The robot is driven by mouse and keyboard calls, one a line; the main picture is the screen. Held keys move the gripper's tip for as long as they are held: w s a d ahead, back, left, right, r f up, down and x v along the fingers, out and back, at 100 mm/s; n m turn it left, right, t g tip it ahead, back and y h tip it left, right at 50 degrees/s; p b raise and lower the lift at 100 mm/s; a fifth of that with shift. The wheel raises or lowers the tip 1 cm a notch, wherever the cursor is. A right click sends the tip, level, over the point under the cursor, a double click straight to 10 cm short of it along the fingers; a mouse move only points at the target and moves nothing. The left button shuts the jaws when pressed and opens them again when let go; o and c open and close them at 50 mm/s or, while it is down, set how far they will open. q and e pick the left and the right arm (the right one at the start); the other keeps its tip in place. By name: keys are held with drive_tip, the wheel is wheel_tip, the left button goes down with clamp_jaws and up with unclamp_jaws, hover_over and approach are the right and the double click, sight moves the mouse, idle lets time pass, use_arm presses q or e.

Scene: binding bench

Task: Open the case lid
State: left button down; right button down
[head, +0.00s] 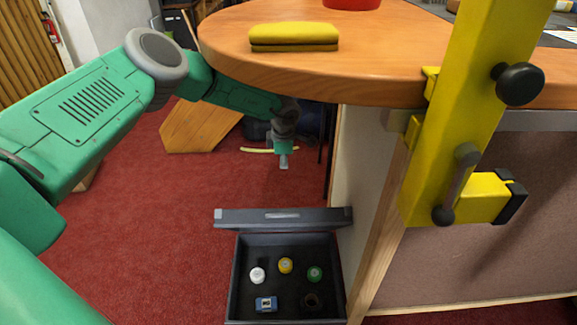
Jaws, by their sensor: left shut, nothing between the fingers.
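The case (233,279) is a dark grey box on the red carpet, at the bottom centre of the head view. Its lid (246,217) stands up along the far edge, so the case is open and its inside shows. Several small items lie in it, among them a white one (257,275), a yellow one (285,265), a green one (315,273) and a blue one (266,304). My left gripper (283,163) is shut and empty, pointing down above and beyond the lid, apart from it. My right gripper is not in view.
A round-ended wooden table (380,78) overhangs on the right, with a yellow folded cloth-like item (293,37) and a red object (351,3) on it. A yellow clamp-like fixture (455,110) is at its edge. A wooden panel (200,128) stands behind. Carpet left of the case is clear.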

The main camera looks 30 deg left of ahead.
use_arm(q)
drive_tip(key=shift+a+f, duration=0.3)
drive_tip(key=shift+a, duration=0.65)
drive_tip(key=c, duration=1.6)
unclamp_jaws()
drive_tip(key=shift+d, duration=0.2)
drive_tip(key=shift+d+r, duration=0.2)
drive_tip(key=shift+d, duration=0.2)
